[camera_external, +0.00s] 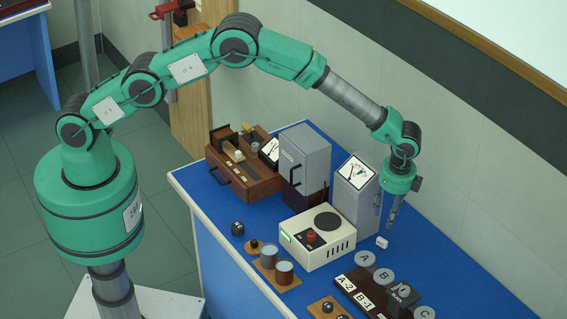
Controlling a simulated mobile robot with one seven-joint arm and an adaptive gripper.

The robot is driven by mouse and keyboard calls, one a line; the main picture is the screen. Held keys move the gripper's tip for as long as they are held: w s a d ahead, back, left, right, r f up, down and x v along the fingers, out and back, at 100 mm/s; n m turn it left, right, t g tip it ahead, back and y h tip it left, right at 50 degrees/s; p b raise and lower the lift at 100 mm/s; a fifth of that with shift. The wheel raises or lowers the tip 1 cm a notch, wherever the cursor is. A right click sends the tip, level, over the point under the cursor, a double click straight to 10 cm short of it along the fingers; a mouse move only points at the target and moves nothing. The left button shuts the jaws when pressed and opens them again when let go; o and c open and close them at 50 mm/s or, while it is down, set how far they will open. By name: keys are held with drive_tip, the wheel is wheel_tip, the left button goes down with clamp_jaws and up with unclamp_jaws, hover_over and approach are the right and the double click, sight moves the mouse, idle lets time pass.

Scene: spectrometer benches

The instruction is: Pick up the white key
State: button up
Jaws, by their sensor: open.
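A small white block (381,242), which seems to be the white key, lies on the blue bench top (222,232), right of the cream box with a red knob. My gripper (385,222) points down just above and beside it. The gripper is open and nothing shows between its fingers. The gap between the fingertips and the white piece is too small to judge exactly, and its shape is too small to make out.
The cream box (318,252) stands left of the gripper, and a grey meter (355,195) stands behind it. A dark rack with labels (362,292) and grey discs (386,276) lies in front. A grey cabinet (305,165) and wooden instrument (243,175) stand farther left.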

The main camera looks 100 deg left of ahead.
sight(381, 240)
drive_tip(key=shift+s+a+f+p, duration=0.1)
drive_tip(key=shift+f, duration=1.35)
drive_tip(key=shift+s+a+f+p, duration=0.1)
drive_tip(key=shift+s+a+f, duration=0.05)
drive_tip(key=shift+f, duration=1.25)
drive_tip(key=shift+s+a+f+p, duration=0.1)
drive_tip(key=shift+f, duration=1.35)
drive_tip(key=shift+s+a+f+p, duration=0.1)
drive_tip(key=shift+a+f+p, duration=0.1)
drive_tip(key=shift+f, duration=1.1)
drive_tip(key=shift+s+a+f+p, duration=0.1)
drive_tip(key=shift+f+p, duration=0.1)
drive_tip(key=shift+f, duration=1.05)
clamp_jaws()
